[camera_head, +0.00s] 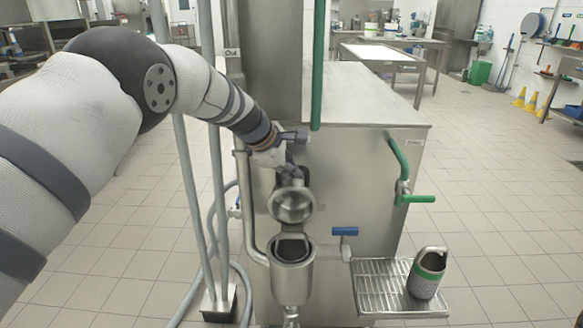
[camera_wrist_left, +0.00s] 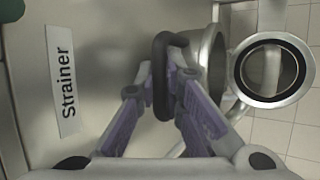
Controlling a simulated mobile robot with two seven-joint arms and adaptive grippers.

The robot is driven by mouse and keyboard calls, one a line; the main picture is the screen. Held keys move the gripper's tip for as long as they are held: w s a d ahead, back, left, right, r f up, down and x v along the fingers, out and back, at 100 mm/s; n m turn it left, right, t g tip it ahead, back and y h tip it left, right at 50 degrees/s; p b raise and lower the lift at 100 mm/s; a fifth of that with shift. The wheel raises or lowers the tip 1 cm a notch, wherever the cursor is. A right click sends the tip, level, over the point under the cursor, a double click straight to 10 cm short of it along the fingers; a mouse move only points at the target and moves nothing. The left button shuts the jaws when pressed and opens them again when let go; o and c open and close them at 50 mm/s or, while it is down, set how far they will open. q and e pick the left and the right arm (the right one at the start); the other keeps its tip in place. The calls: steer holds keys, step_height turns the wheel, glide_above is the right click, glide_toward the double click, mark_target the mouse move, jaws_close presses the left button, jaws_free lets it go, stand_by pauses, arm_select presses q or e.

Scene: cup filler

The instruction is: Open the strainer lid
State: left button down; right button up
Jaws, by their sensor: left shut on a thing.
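The strainer (camera_head: 292,278) is a steel pot on a pipe in front of the steel machine. Its round lid (camera_head: 292,207) stands raised, upright above the open mouth. In the left wrist view the lid (camera_wrist_left: 212,65) shows edge-on and the open strainer mouth (camera_wrist_left: 272,98) is to its right. My left gripper (camera_head: 291,176) is just above the lid in the head view. In the left wrist view my left gripper (camera_wrist_left: 166,92) is shut on the lid's black handle (camera_wrist_left: 163,60), a finger on each side. My right gripper is not in view.
A blue valve handle (camera_head: 345,231) is just right of the strainer. A cup with a green band (camera_head: 428,274) stands on the drip tray (camera_head: 378,283). Green handles (camera_head: 416,199) stick out from the machine (camera_head: 345,160). Vertical pipes (camera_head: 217,200) and a hose are on the left.

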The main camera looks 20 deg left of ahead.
arm_select(q)
steer(key=shift+f, duration=0.15)
stand_by(0.3)
steer(key=c, duration=1.7)
jaws_free()
steer(key=v, duration=1.2)
